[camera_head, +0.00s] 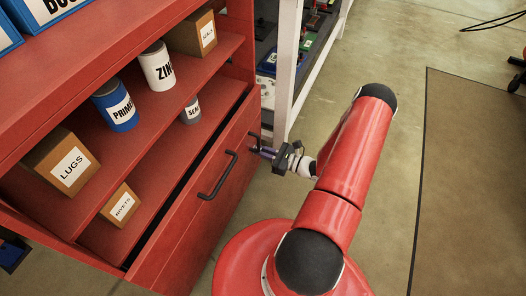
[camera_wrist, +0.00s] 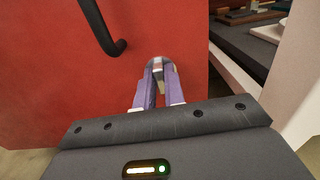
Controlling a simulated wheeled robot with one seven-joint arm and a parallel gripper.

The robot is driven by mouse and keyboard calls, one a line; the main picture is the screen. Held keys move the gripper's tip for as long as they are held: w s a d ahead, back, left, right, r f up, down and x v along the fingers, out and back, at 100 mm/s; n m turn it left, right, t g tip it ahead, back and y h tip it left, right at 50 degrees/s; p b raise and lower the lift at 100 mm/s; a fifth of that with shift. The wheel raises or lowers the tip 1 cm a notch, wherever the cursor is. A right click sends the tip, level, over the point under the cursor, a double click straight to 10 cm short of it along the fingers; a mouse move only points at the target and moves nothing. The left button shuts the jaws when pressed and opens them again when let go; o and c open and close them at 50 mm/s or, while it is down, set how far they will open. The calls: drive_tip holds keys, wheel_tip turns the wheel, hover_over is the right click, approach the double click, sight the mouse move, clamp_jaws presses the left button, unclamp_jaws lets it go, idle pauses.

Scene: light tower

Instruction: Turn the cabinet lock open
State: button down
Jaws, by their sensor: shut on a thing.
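The red cabinet (camera_head: 199,185) stands at the left, its lower front carrying a black bar handle (camera_head: 218,177). The handle also shows at the top left of the wrist view (camera_wrist: 101,28). The lock (camera_wrist: 157,62) is a small round metal piece on the red front, right of the handle. My gripper (camera_wrist: 159,80) reaches it, its two purple fingers shut on the lock's small metal part. The fingertips hide much of the lock, so its turned angle cannot be told. In the head view my gripper (camera_head: 262,151) meets the cabinet front near its right edge.
Open shelves above the drawer hold a LUGS box (camera_head: 69,168), a blue PRIMER can (camera_head: 115,105), a white ZINC can (camera_head: 157,67) and other goods. A white-framed rack (camera_head: 284,75) stands close right of the cabinet. A brown mat (camera_head: 470,180) lies on the right floor.

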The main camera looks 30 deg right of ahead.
idle(0.3)
drive_tip(key=shift+s+a+f+n+b, duration=0.1)
drive_tip(key=shift+n+b, duration=2)
drive_tip(key=shift+n, duration=2.35)
drive_tip(key=shift+a+f+n+b, duration=0.1)
drive_tip(key=shift+n+b, duration=1.95)
drive_tip(key=shift+n, duration=2.4)
drive_tip(key=c, duration=1.5)
unclamp_jaws()
drive_tip(key=shift+s+d, duration=0.1)
